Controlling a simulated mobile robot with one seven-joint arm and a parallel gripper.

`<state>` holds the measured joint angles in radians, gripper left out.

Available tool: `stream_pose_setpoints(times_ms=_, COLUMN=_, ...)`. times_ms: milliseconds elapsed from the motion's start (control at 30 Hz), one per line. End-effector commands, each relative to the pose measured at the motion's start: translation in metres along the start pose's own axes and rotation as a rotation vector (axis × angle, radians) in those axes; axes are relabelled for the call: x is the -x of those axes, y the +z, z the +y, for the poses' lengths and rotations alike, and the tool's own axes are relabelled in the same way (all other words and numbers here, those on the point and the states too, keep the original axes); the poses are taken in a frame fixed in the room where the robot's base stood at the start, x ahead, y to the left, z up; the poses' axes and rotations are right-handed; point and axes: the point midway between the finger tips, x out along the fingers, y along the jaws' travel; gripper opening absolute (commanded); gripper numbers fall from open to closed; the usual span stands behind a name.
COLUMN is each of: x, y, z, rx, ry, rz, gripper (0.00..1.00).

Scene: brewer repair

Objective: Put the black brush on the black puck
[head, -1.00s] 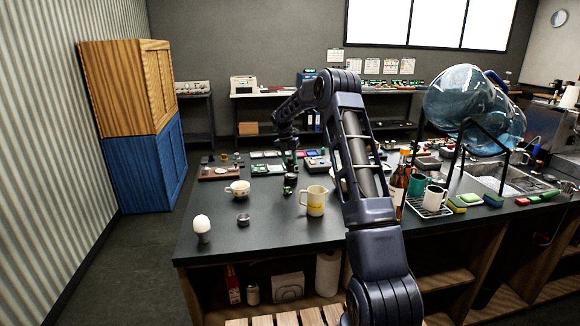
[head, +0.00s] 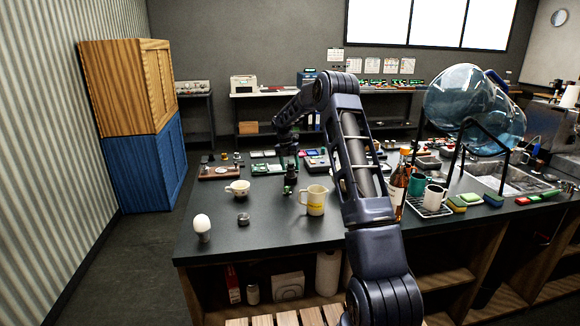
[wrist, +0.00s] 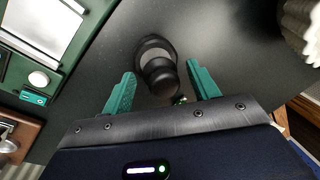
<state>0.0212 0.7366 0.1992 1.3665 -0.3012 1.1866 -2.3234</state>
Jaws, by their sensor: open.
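My gripper (wrist: 161,76) is open, its two green fingers apart on either side of a black upright piece with a rounded end, which looks like the black brush (wrist: 161,80). No finger visibly touches it. A wider black round part, seemingly the black puck (wrist: 153,43), shows beyond and under it in the wrist view. The brush seems to stand upright on it, but dark on dark hides the contact. In the head view the brush (head: 291,172) stands on the dark counter just below my gripper, behind the cream mug.
A cream mug (head: 315,200) stands close by on the near right, and a white cup (head: 238,188) on the left. A small dark metal cylinder (head: 243,219) and a white egg-shaped piece (head: 202,224) stand nearer the front. Circuit boards lie behind.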

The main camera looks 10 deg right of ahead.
Motion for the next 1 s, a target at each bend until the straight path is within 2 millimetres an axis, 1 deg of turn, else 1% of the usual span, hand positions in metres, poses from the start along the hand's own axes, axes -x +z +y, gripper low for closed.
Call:
stream_pose_setpoints(times_ms=167, x=0.015, y=0.0, z=0.0, rx=0.0, ry=0.001, rz=-0.001, gripper=0.6)
stream_pose_setpoints(times_ms=267, x=0.031, y=0.0, z=0.0, rx=0.0, ry=0.002, rz=-0.001, gripper=0.6)
stream_pose_setpoints(times_ms=400, x=0.059, y=0.001, z=0.0, rx=-0.001, ry=0.002, rz=-0.003, gripper=0.6)
stream_pose_setpoints(times_ms=600, x=0.095, y=0.0, z=0.0, rx=0.0, ry=0.002, rz=-0.002, gripper=0.6)
stream_pose_setpoints(times_ms=733, x=0.11, y=0.001, z=0.0, rx=0.0, ry=0.001, rz=-0.002, gripper=0.6)
stream_pose_setpoints(times_ms=867, x=0.119, y=0.0, z=-0.001, rx=-0.001, ry=0.0, rz=0.0, gripper=0.6)
stream_pose_setpoints(times_ms=1000, x=0.133, y=-0.007, z=-0.007, rx=-0.038, ry=0.005, rz=-0.009, gripper=0.6)
